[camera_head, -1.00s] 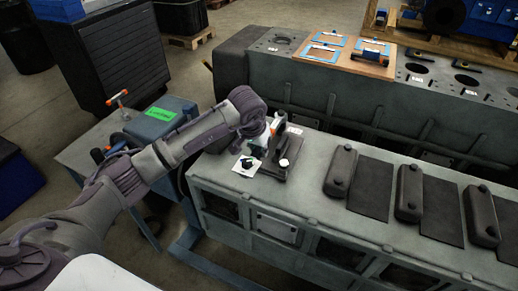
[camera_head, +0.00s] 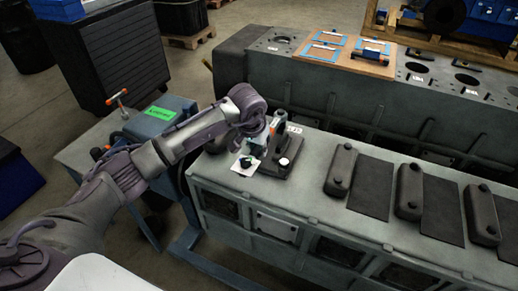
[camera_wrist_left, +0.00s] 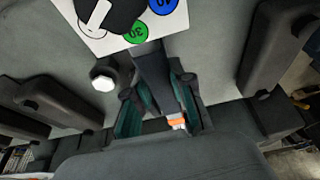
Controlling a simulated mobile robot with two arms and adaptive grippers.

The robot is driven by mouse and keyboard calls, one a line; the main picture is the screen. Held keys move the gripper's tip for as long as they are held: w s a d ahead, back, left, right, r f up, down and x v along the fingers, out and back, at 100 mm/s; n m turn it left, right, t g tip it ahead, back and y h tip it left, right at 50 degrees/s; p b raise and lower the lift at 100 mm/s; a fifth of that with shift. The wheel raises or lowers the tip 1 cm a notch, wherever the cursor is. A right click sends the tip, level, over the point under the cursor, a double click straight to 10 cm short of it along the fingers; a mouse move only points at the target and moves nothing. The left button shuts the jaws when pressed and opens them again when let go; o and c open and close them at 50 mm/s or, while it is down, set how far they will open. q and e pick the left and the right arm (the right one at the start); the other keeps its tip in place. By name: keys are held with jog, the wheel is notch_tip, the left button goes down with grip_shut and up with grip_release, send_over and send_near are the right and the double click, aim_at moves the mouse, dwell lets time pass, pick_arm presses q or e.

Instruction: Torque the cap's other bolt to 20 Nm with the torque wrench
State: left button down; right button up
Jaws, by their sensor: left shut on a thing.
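My left gripper (camera_head: 266,142) is over the near left end of the grey engine block. In the left wrist view its teal-padded fingers (camera_wrist_left: 160,112) are shut on the torque wrench, a dark bar (camera_wrist_left: 150,68) with an orange band. The wrench also shows in the head view as a grey and orange piece (camera_head: 275,124) by the fingers. A pale-topped bolt head (camera_wrist_left: 103,77) stands beside the bar, apart from it. It shows in the head view as a white spot (camera_head: 284,162). The wrench's working end is not clearly visible. My right gripper is out of view.
A white card (camera_head: 241,169) with coloured discs lies by the dark fixture. Dark covers (camera_head: 341,170) and mats (camera_head: 368,187) lie along the block to the right. A side table (camera_head: 75,150) with an orange T-handle tool (camera_head: 117,97) stands at left. A wooden board (camera_head: 342,62) lies behind.

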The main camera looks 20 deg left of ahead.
pick_arm(q)
jog(key=shift+w+a+r, duration=0.1)
jog(key=shift+w+a, duration=0.05)
jog(key=shift+a, duration=0.3)
jog(key=shift+a+b, duration=0.25)
jog(key=shift+b, duration=0.1)
jog(key=shift+a, duration=0.1)
jog(key=shift+w+a+r+b, duration=0.1)
jog(key=shift+a+b, duration=0.25)
jog(key=shift+b, duration=0.05)
jog(key=shift+a+m, duration=0.1)
jog(key=shift+m, duration=0.2)
jog(key=shift+a+b, duration=0.3)
jog(key=shift+b, duration=0.1)
jog(key=shift+m, duration=0.3)
jog(key=shift+a+b, duration=0.3)
jog(key=shift+b, duration=0.1)
